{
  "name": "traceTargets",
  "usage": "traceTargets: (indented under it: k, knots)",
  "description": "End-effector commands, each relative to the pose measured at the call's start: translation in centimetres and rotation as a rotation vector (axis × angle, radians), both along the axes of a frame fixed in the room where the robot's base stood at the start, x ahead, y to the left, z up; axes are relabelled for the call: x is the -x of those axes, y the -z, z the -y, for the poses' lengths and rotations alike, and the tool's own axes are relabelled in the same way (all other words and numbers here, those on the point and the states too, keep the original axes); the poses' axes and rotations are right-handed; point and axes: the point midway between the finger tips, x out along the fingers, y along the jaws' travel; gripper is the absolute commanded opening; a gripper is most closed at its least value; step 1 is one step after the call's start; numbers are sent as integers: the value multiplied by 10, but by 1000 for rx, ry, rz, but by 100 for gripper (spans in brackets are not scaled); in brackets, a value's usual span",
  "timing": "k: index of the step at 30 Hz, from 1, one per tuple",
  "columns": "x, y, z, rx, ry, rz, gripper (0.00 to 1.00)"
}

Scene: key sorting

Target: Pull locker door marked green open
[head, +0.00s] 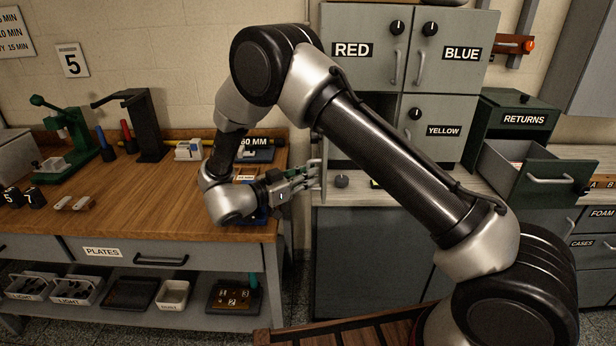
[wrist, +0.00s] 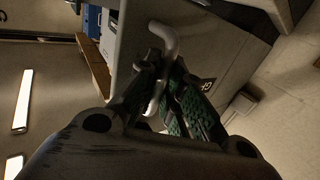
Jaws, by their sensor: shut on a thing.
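The lower left locker door (head: 318,165) is swung out to the left and shows nearly edge-on in the head view, beside an open compartment (head: 350,150). Its front label cannot be read there. My gripper (head: 302,176) is at the door's outer face. In the wrist view the grey door (wrist: 228,48) fills the upper middle, with part of a dark label (wrist: 208,82) behind the fingers. A pale curved handle (wrist: 163,45) runs between my fingers, which show green pads. My gripper is shut on this handle.
Shut doors marked RED (head: 352,50), BLUE (head: 462,54) and YELLOW (head: 444,131) surround the open compartment. A dark round object (head: 341,181) sits at its bottom. The wooden workbench (head: 150,215) lies close on the left. A green RETURNS box (head: 524,120) with its drawer out stands right.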

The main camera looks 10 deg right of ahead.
Motion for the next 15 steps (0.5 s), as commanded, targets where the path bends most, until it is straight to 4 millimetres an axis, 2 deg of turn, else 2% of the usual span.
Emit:
traceTargets:
  k: [15]
  knots:
    - [-1,0,0,1,34,0,0]
